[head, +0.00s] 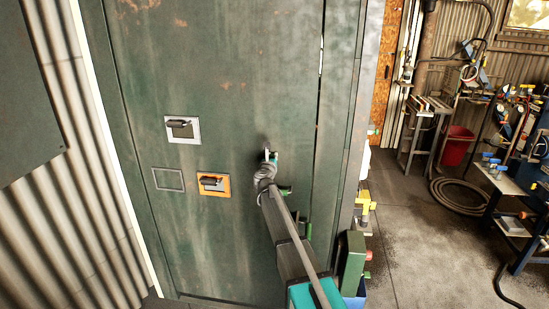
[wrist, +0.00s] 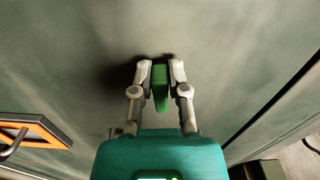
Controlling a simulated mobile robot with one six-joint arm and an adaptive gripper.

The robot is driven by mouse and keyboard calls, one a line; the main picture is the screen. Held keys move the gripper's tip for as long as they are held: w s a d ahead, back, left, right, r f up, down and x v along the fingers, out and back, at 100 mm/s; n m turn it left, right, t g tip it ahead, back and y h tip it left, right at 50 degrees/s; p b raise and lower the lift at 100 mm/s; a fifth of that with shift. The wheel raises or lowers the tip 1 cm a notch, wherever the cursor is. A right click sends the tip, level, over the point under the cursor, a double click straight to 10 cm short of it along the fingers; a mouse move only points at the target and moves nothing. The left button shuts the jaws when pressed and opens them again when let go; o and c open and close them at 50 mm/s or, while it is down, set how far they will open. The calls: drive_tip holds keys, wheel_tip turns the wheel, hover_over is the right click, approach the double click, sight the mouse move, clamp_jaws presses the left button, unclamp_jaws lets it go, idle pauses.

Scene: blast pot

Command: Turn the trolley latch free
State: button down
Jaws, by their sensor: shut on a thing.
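A green latch handle (wrist: 160,92) stands out from the dark green metal door (head: 235,75). In the wrist view it is upright in the picture, its narrow end toward my wrist. My gripper (wrist: 160,72) is shut on it, with one grey finger on each side. In the head view my gripper (head: 270,158) is at the right half of the door, and only a small bit of green shows at its fingertips. My arm and fingers hide most of the handle there. I cannot tell how far it is turned.
An orange-framed handle (head: 214,184) and a grey-framed handle (head: 182,129) are on the door to the left. Another green lever (head: 285,190) shows beside my arm. A red bucket (head: 457,146) and coiled hose (head: 459,196) are at the right, beyond open floor.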

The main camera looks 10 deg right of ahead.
drive_tip(key=n, duration=0.3)
drive_tip(key=shift+n, duration=0.4)
drive_tip(key=n, duration=0.4)
drive_tip(key=shift+a+f, duration=0.15)
drive_tip(key=shift+a, duration=0.05)
drive_tip(key=n, duration=0.5)
drive_tip(key=shift+a+f+b, duration=0.1)
drive_tip(key=shift+f+b, duration=0.05)
drive_tip(key=shift+b, duration=0.15)
drive_tip(key=shift+f+n, duration=0.1)
drive_tip(key=shift+n, duration=1.9)
drive_tip(key=c, duration=0.6)
unclamp_jaws()
drive_tip(key=shift+w, duration=0.1)
drive_tip(key=shift+c, duration=0.2)
